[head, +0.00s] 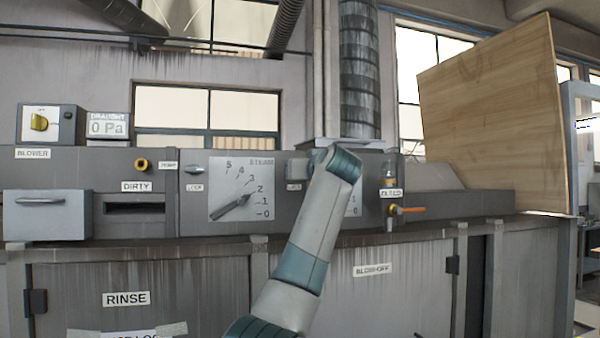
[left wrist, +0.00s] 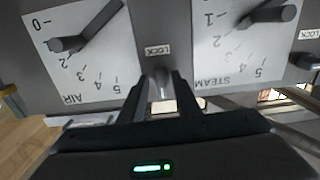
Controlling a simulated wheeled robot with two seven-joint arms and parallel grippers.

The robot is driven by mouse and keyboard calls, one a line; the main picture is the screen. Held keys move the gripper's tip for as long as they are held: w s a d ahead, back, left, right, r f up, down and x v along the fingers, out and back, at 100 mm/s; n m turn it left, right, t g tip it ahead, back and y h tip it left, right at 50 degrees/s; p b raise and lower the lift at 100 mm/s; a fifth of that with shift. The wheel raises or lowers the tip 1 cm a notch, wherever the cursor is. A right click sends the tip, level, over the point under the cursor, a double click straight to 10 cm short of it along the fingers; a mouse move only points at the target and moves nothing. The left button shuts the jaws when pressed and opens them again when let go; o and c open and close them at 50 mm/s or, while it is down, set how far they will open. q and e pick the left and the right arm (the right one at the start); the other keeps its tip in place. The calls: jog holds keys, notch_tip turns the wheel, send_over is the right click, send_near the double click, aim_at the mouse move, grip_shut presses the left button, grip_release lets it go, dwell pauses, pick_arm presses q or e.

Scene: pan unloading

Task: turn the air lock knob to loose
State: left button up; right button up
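The air lock knob (left wrist: 162,82) is a small grey knob beside a LOCK label (left wrist: 158,50), between the AIR dial (left wrist: 85,75) and the STEAM dial (left wrist: 238,60) in the left wrist view, which is upside down. My left gripper (left wrist: 160,78) is open, with one finger on each side of the knob and small gaps visible. Which way the knob is turned is hard to tell. In the head view my arm hides the knob and most of the AIR dial (head: 353,204); a LOCK label (head: 293,186) shows beside the arm. My right gripper is not in view.
The steam lock knob (head: 195,168) is left of the STEAM dial (head: 240,190). A valve with an orange handle (head: 408,210) sits right of my arm. A drawer (head: 46,215) juts out at left. A wooden board (head: 492,118) stands at right.

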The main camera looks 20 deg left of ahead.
pick_arm(q)
jog(key=shift+s, duration=0.15)
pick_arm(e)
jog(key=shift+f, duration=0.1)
